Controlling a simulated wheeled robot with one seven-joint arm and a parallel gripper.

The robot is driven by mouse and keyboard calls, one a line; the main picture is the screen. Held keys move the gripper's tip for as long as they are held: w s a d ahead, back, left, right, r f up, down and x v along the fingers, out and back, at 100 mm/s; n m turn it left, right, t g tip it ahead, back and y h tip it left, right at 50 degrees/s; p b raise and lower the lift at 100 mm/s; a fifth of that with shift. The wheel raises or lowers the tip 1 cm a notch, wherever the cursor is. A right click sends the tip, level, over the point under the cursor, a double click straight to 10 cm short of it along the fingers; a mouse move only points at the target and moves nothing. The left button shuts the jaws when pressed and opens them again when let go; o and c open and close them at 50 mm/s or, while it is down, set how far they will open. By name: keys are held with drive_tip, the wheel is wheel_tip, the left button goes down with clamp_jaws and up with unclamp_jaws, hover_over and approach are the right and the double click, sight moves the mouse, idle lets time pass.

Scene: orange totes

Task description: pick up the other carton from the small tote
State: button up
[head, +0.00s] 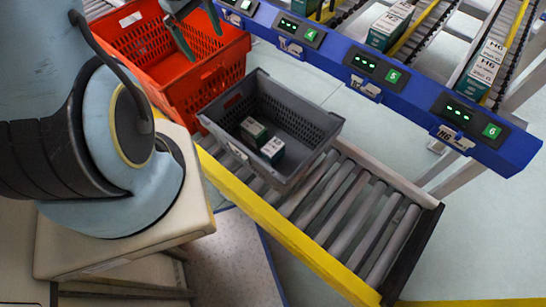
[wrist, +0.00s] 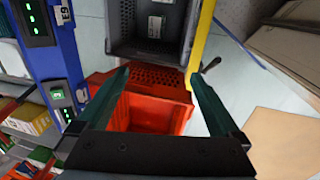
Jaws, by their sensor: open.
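The small grey tote (head: 291,118) sits on the roller conveyor, and two dark green cartons with pale tops lie inside it. One carton (head: 253,130) is on the left and the other carton (head: 272,150) is just right of it, close together. In the head view only part of my gripper (head: 190,30) shows at the top.
A larger orange tote (head: 215,68) stands directly behind the grey tote. A blue rail (head: 330,50) with numbered lit displays runs across the back, with cartons (head: 482,72) on lanes behind it. The conveyor rollers (head: 350,215) right of the grey tote are bare.

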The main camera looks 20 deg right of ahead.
drive_tip(key=d+f+n+b, duration=0.3)
drive_tip(key=d+f+n, duration=0.3)
drive_tip(key=f, duration=0.5)
drive_tip(key=n+g+y+b, duration=0.15)
drive_tip(key=n+b, duration=0.45)
drive_tip(key=n, duration=0.6)
hover_over(273, 147)
drive_tip(key=shift+y, duration=0.25)
wheel_tip(273, 147, down, 25)
drive_tip(key=shift+w+f, duration=0.1)
drive_tip(key=shift+w, duration=0.05)
wheel_tip(273, 147, down, 4)
drive_tip(key=b, duration=0.3)
drive_tip(key=shift+f+b, duration=0.2)
drive_tip(key=shift+b, duration=0.2)
drive_tip(key=shift+f+b, duration=1.35)
drive_tip(key=shift+f, duration=1.7)
drive_tip(key=shift+c, duration=0.2)
clamp_jaws()
